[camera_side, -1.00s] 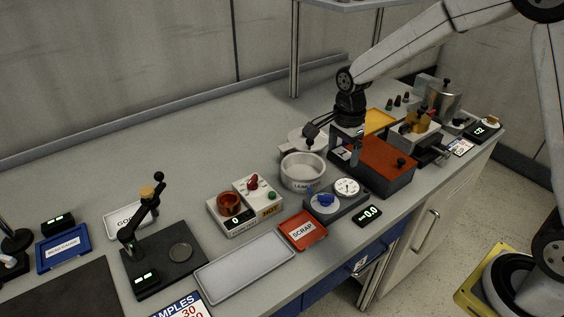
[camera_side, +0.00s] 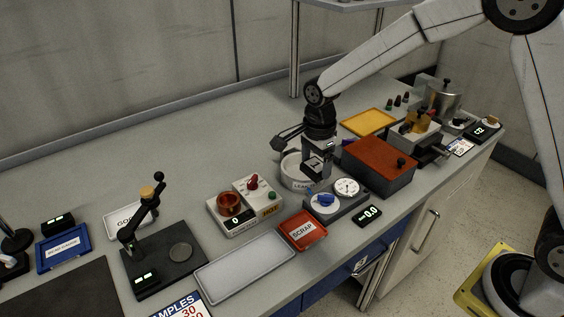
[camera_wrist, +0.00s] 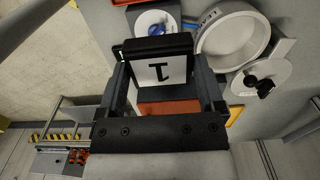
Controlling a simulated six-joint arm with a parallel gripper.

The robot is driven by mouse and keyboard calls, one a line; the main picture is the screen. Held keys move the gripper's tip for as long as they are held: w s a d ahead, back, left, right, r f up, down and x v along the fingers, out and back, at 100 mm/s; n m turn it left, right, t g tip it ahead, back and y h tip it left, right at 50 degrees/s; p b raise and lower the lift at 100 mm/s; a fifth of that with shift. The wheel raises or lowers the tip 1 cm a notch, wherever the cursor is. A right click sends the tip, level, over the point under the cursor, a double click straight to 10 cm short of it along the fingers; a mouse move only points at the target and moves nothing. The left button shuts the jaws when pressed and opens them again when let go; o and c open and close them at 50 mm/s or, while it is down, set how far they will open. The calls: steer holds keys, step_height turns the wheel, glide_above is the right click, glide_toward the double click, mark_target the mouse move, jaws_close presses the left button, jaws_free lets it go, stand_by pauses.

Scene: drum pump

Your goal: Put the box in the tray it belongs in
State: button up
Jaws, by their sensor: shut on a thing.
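The box also shows between the fingers in the wrist view (camera_wrist: 160,70). It is held above the bench, in front of the round white LEAK pot (camera_side: 291,171). Several trays lie on the bench: the red SCRAP tray (camera_side: 316,239), the white GOOD tray (camera_side: 110,233), a blue labelled tray (camera_side: 45,266) and a yellow tray (camera_side: 367,122). A long pale tray (camera_side: 245,265) is empty.
A red-topped block with a knob (camera_side: 378,160) stands right of my gripper. A blue-knob unit with a dial (camera_side: 335,198) is just below it. The HOT unit (camera_side: 243,205) and a black lever stand (camera_side: 150,240) stand to the left. The back of the bench is clear.

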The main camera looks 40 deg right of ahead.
steer(key=a+f, duration=0.4)
steer(key=a, duration=0.7)
glide_toward(246, 265)
steer(key=shift+w+d+f, duration=0.1)
steer(key=shift+w+d, duration=0.1)
steer(key=shift+d, duration=0.25)
steer(key=shift+s+a+f, duration=0.2)
steer(key=shift+a+f, duration=0.05)
steer(key=shift+a, duration=0.3)
steer(key=shift+f, duration=1.15)
steer(key=shift+f, duration=1.75)
stand_by(1.1)
steer(key=o, duration=1)
